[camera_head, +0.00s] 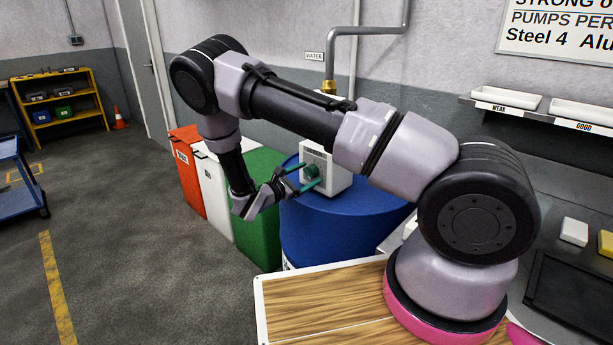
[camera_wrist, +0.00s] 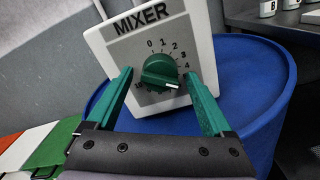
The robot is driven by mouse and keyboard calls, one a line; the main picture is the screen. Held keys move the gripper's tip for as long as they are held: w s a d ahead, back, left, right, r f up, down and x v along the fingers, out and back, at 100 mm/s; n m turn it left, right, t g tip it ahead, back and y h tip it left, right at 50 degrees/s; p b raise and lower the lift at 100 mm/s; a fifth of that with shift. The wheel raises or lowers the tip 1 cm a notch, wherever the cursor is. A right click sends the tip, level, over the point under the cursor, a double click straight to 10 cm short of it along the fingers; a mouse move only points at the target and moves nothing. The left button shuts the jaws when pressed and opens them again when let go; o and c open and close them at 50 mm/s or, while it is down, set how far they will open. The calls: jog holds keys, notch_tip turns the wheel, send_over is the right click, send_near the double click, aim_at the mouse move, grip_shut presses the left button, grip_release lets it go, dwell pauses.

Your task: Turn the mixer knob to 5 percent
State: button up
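The white mixer box (camera_head: 337,182) stands on a blue drum. In the wrist view the mixer box (camera_wrist: 203,42) is labelled MIXER and tilted in the picture. Its round green knob (camera_wrist: 160,70) sits in a grey dial with numbers from 0 clockwise; the lower ones are partly hidden. A pale mark shows on the knob's lower right, but its exact reading is unclear. My gripper (camera_wrist: 158,75) is open, its green fingers left and right of the knob with gaps visible. In the head view my gripper (camera_head: 310,175) is at the box's front; contact cannot be told.
The blue drum (camera_head: 335,232) stands beside green (camera_head: 258,225), white (camera_head: 212,190) and red (camera_head: 186,160) bins. A pipe (camera_head: 330,65) marked WATER runs behind the mixer. A wooden-topped surface (camera_head: 310,305) lies in front.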

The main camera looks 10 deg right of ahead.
jog(key=v, duration=1)
jog(key=shift+s+a, duration=0.25)
jog(key=shift+a, duration=0.1)
jog(key=s+d+r+m+g+y, duration=0.45)
jog(key=d+r+m, duration=0.2)
jog(key=r, duration=0.35)
jog(key=s+d+r+m+g+y, duration=0.3)
jog(key=d+r+m+g, duration=0.35)
jog(key=r, duration=0.25)
jog(key=s+d+r+m+t+y, duration=0.1)
jog(key=s+r+m+t+y, duration=0.3)
jog(key=s+r, duration=0.3)
jog(key=s+d+r+m+t+y, duration=0.1)
jog(key=s+r+m+t+y, duration=0.3)
jog(key=s+r+m, duration=0.3)
notch_tip(320, 180, up, 6)
jog(key=shift+s+f+y, duration=0.1)
jog(key=shift+s+y, duration=0.65)
jog(key=shift+s, duration=0.1)
